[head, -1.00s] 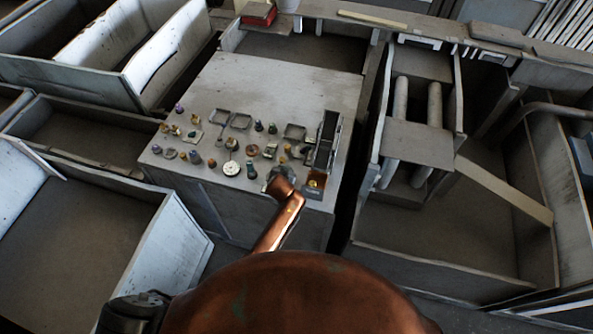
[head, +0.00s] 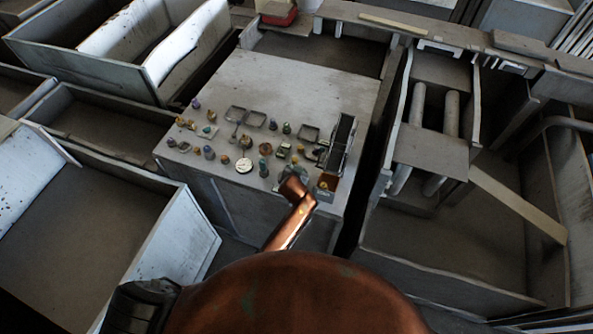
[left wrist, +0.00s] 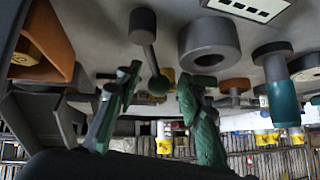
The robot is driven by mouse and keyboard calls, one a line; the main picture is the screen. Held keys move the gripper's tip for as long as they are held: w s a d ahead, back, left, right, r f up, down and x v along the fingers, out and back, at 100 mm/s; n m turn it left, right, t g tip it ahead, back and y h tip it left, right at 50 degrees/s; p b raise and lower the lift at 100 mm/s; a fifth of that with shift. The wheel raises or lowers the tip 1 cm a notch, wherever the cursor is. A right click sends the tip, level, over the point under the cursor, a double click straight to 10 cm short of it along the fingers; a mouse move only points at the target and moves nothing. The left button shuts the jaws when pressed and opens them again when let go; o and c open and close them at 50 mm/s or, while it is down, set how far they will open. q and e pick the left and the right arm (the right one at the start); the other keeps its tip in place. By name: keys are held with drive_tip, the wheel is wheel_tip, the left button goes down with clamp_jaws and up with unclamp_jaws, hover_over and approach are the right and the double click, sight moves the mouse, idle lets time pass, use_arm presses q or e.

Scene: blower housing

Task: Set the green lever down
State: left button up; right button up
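In the left wrist view, the green lever (left wrist: 157,84) shows as a green ball on a thin rod from a dark round base. The base is at the grey bench top, which fills the top of this view. My left gripper (left wrist: 160,85) has its two greenish fingers apart, one on each side of the ball, with a gap to each. In the head view my left gripper (head: 294,178) is at the front edge of the bench (head: 285,85), and I cannot make out the lever there. My right gripper is not in view.
Several small knobs and fittings (head: 244,165) crowd the bench left of my gripper. A dark ring (left wrist: 209,43) and a teal-tipped post (left wrist: 283,100) are close by. The bench's back is clear.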

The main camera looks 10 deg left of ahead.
use_arm(q)
drive_tip(key=shift+r, duration=0.3)
wheel_tip(320, 180, up, 9)
drive_tip(key=shift+r, duration=0.2)
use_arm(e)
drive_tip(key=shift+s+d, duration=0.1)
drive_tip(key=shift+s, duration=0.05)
